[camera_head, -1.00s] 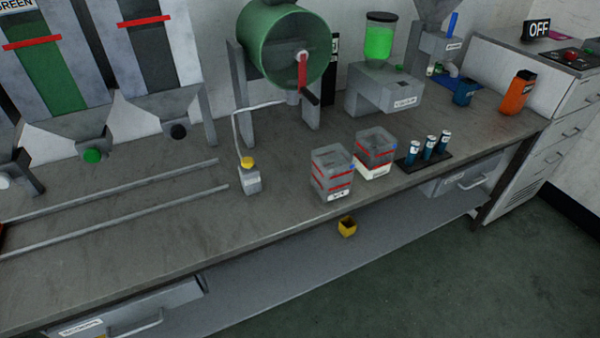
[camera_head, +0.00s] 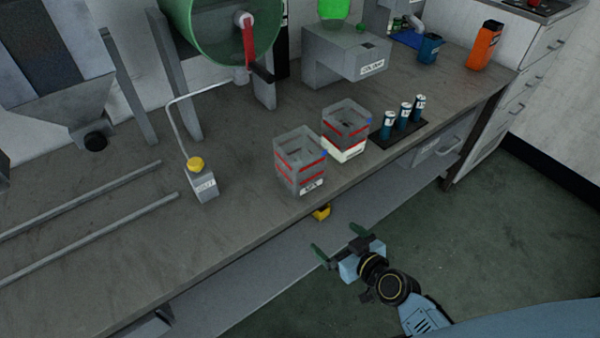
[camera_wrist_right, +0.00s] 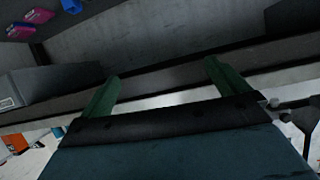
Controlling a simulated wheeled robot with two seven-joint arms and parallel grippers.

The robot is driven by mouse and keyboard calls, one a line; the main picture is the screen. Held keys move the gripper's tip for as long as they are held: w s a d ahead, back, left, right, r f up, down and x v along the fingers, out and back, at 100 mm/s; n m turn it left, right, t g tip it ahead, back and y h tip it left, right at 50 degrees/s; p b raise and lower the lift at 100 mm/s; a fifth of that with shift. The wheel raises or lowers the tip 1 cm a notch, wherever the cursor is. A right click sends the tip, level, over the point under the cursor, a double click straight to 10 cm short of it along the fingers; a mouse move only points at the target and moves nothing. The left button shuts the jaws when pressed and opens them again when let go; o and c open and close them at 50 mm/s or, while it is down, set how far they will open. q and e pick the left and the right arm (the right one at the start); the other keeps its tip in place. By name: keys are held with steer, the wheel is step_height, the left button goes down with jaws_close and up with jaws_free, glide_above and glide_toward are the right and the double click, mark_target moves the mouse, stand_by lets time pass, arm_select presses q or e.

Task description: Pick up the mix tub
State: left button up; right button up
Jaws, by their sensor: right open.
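The mix tub (camera_head: 299,165) is a clear square tub with red bands and a label reading like "MIX" on its lower front. It stands upright near the bench's front edge. My left gripper is not in view.
A small yellow container (camera_head: 321,212) is below the bench edge. A black rack (camera_head: 400,142) holds three blue vials. A grey box with a yellow knob (camera_head: 195,164) stands left of the mix tub. Two metal rails (camera_head: 90,220) lie on the left. Bench space before the rails is clear.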

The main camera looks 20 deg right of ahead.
mark_target(313, 165)
steer(key=w+r+n+t+y+b, duration=0.1)
steer(key=w+r+t+y, duration=0.2)
steer(key=r, duration=1.3)
steer(key=shift+t+h, duration=0.6)
steer(key=x, duration=0.2)
steer(key=p+x, duration=0.1)
steer(key=x, duration=0.4)
steer(key=shift+w+a+r+p, duration=0.15)
steer(key=shift+a+r+p, duration=0.15)
steer(key=shift+a, duration=0.15)
steer(key=shift+w+a, duration=0.15)
steer(key=shift+w, duration=0.3)
steer(key=p+x, duration=0.1)
steer(key=x, duration=0.4)
steer(key=shift+s, duration=0.1)
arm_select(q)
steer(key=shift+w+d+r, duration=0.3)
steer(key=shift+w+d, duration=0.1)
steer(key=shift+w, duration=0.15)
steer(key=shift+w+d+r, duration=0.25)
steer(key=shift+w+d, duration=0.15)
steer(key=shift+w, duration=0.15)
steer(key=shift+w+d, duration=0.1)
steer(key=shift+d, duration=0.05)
arm_select(e)
steer(key=c, duration=0.9)
